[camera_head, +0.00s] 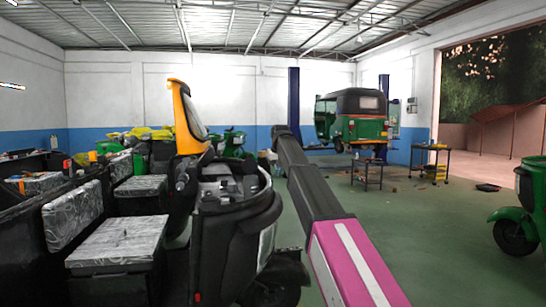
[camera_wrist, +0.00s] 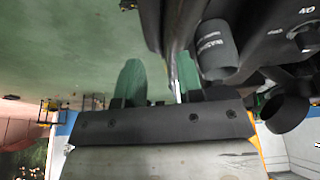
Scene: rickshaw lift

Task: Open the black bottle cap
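I cannot pick out a black bottle cap for certain in either view. In the wrist view a black cylinder with pale lettering (camera_wrist: 215,50) stands out from a black panel, close to the right finger. My gripper (camera_wrist: 158,68) shows there with two green fingers spread apart and nothing visibly held between them. A thin dark bar passes near the right fingertip; I cannot tell whether they touch. In the head view the black three-wheeler front (camera_head: 232,215) stands left of my arm, and my gripper cannot be made out there.
A second dark, hollow round part (camera_wrist: 287,112) is right of the gripper. In the head view, silver-topped black boxes (camera_head: 120,240) crowd the left. A green rickshaw (camera_head: 352,128) stands raised at the back, and another green vehicle (camera_head: 525,205) is at the right. The green floor (camera_head: 440,250) between is mostly clear.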

